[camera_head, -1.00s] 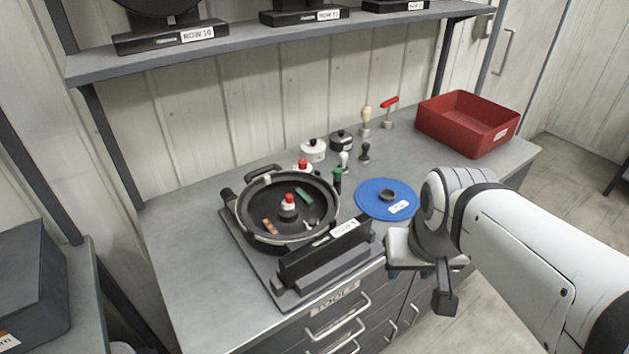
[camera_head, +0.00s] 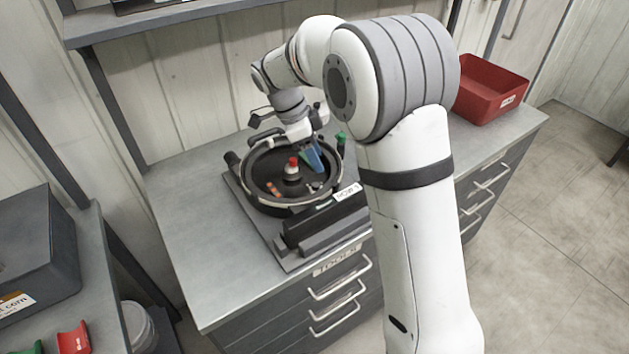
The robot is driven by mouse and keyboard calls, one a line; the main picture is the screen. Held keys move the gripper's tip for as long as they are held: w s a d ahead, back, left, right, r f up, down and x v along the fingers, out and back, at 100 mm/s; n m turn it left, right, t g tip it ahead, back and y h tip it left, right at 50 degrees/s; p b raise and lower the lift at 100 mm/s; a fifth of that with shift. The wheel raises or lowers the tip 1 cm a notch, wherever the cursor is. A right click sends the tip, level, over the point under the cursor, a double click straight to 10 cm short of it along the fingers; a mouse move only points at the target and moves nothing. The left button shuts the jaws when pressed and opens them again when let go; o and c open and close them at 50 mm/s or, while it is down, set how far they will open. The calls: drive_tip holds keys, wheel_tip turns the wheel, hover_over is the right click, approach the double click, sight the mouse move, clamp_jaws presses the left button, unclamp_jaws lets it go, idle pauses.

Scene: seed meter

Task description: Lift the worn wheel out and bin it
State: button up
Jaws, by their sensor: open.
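The seed meter is a round black pan (camera_head: 262,205) on a dark base. At its middle stands a hub with a red-topped knob (camera_head: 293,162). An orange-brown piece (camera_head: 274,188), a small grey piece (camera_head: 315,187) and a green piece (camera_head: 306,157) lie inside; I cannot tell which, if any, is the worn wheel. My gripper (camera_head: 315,160) is open, its blue fingers pointing down into the pan's far right part, close beside the green piece. Contact cannot be made out. The red bin (camera_head: 490,90) stands at the bench's right end, partly behind my arm.
A labelled block (camera_head: 320,220) stands along the pan's front edge. A green-topped post (camera_head: 341,139) is right of the pan. My arm hides the bench's middle. The bench's left part is clear. A dark box (camera_head: 38,240) and red and green parts (camera_head: 73,338) are at lower left.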

sight(315, 185)
drive_tip(key=a+f+m, duration=0.1)
drive_tip(key=w+a+f+m, duration=0.1)
drive_tip(key=a, duration=0.1)
drive_tip(key=w+a+f+m+h, duration=0.1)
drive_tip(key=f, duration=0.1)
drive_tip(key=shift+w+a, duration=0.15)
drive_tip(key=shift+a, duration=0.1)
drive_tip(key=p+x, duration=0.1)
drive_tip(key=x, duration=0.2)
drive_tip(key=p+x, duration=0.1)
drive_tip(key=x, duration=0.3)
drive_tip(key=shift+d+f+p, duration=0.1)
drive_tip(key=shift+d+p, duration=0.2)
drive_tip(key=shift+d, duration=0.1)
drive_tip(key=shift+c, duration=0.5)
drive_tip(key=c, duration=0.6)
drive_tip(key=shift+a+b, duration=0.15)
drive_tip(key=shift+b, duration=0.15)
drive_tip(key=shift+c, duration=0.2)
